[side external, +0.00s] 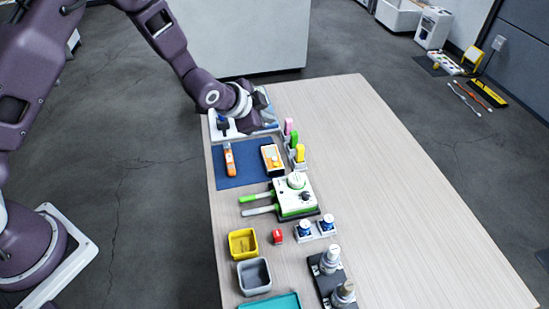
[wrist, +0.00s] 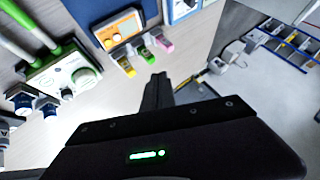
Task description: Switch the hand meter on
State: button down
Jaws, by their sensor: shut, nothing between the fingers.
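A yellow-orange meter with a pale face and a round knob (side external: 272,158) lies on the blue mat (side external: 240,179). It also shows at the top of the wrist view (wrist: 118,30). A slim orange hand-held device (side external: 229,160) lies on the same mat to its left. I cannot tell for certain which of the two is the hand meter. My gripper (side external: 248,122) is above the far end of the table, beyond the mat and apart from both devices. In the wrist view its dark fingers (wrist: 158,82) are together and empty. The side view partly hides the fingertips.
Pink, green and yellow capped pieces (side external: 300,153) stand right of the meter. A white-and-green unit with handles (side external: 296,196) sits nearer, with yellow (side external: 243,242) and grey (side external: 254,276) bins beyond it toward the front. The table's right side (side external: 400,200) is clear.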

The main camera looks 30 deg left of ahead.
jog(key=f, duration=0.2)
jog(key=d+f, duration=0.1)
jog(key=shift+w+f+m, duration=0.1)
jog(key=shift+w+m, duration=0.2)
jog(key=shift+m, duration=0.1)
send_over(272, 162)
jog(key=shift+f, duration=4.4)
jog(key=shift+f, duration=0.15)
jog(key=shift+f, duration=0.3)
jog(key=shift+f, duration=0.35)
jog(key=shift+r, duration=0.8)
